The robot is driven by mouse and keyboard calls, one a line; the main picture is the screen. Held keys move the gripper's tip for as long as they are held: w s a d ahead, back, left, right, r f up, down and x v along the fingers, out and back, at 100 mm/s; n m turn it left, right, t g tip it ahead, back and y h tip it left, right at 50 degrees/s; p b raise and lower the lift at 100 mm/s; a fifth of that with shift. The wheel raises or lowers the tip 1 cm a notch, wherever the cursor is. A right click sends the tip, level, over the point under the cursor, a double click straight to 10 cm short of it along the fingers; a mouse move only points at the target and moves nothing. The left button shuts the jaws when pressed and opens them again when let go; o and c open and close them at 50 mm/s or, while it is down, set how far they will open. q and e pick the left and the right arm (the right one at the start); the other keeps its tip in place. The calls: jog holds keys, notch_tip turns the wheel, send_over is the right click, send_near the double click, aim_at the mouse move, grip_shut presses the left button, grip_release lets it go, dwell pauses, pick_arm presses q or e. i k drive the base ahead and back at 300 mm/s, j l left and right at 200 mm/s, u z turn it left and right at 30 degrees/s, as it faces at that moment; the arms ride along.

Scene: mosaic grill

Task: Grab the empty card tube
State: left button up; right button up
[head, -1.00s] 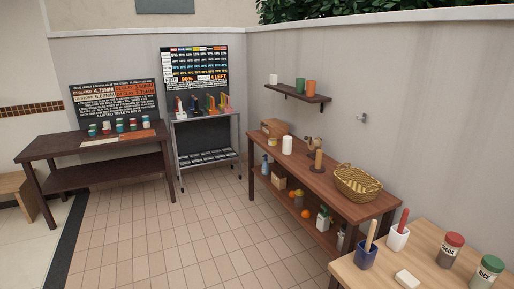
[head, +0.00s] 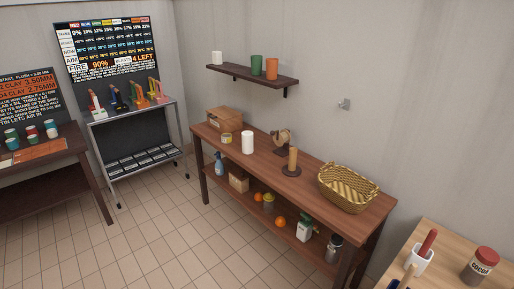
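A brown upright tube (head: 293,161), which looks like the card tube, stands on a dark round base (head: 291,170) on the dark wooden table (head: 262,162). I cannot tell whether it is hollow. A white roll or cylinder (head: 247,142) stands on the same table, to its left. Neither of my grippers shows in the head view.
A wicker basket (head: 348,188) sits right of the tube, and a small brown figure (head: 283,137) behind it. A wooden box (head: 225,118) is at the far left end. A light table (head: 440,269) stands at the lower right. The tiled floor (head: 150,240) in front is clear.

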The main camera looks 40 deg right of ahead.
aim_at(293, 152)
jog(key=i+z, duration=0.7)
jog(key=i, duration=0.2)
jog(key=i+j+z, duration=0.35)
jog(key=i+l+z, duration=0.2)
jog(key=i+z, duration=1.05)
jog(key=i+l, duration=0.05)
jog(key=i, duration=0.05)
